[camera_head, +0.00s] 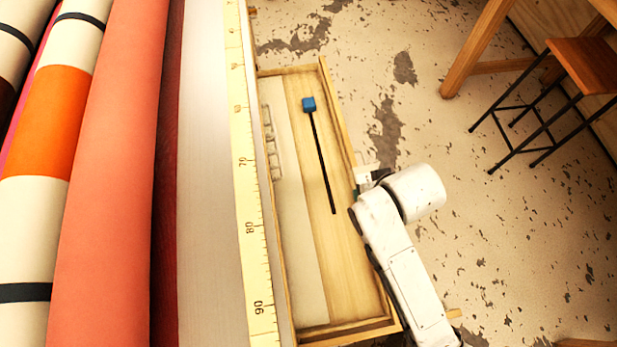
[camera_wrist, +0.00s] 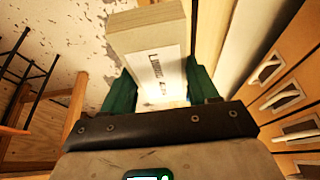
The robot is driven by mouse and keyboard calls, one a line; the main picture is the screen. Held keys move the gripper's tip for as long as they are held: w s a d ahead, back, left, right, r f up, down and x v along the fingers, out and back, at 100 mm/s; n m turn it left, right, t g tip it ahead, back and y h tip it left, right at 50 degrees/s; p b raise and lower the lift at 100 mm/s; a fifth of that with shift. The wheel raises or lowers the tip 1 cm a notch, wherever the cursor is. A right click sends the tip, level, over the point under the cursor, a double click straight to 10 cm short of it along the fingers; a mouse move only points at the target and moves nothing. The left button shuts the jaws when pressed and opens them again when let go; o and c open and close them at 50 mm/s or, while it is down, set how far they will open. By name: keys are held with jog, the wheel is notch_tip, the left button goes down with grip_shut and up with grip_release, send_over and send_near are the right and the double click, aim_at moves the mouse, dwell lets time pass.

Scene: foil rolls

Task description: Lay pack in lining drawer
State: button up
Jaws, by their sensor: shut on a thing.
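A pale, block-shaped pack (camera_wrist: 150,38) with a white printed label is in the wrist view; the first word on the label looks like "Lining". My gripper (camera_wrist: 162,84) is shut on it, with a green finger on each side. In the head view an open, shallow wooden drawer (camera_head: 350,275) extends from below the counter. My white arm reaches to its right wall, and my gripper's end there is mostly hidden by my wrist. I cannot tell whether the pack is over the drawer or beside it. No name on the open drawer is readable.
A yellow measuring tape (camera_head: 246,190) runs along the counter edge, beside large fabric rolls (camera_head: 110,170). A stool (camera_head: 585,65) stands right. Shut drawer fronts (camera_wrist: 290,75) line the wrist view's right.

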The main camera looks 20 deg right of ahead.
jog(key=w+a+f, duration=0.3)
jog(key=w, duration=0.4)
jog(key=b, duration=0.2)
send_over(326, 179)
jog(key=s, duration=0.2)
jog(key=f, duration=0.6)
jog(key=shift+w+f, duration=0.1)
jog(key=shift+w, duration=0.15)
jog(key=shift+w+a+f+b, duration=0.1)
jog(key=shift+f+b, duration=0.3)
jog(key=shift+f, duration=1.2)
jog(key=shift+f, duration=0.15)
jog(key=o, duration=1.1)
jog(key=p+v, duration=0.2)
jog(key=v, duration=1)
jog(key=shift+r, duration=0.25)
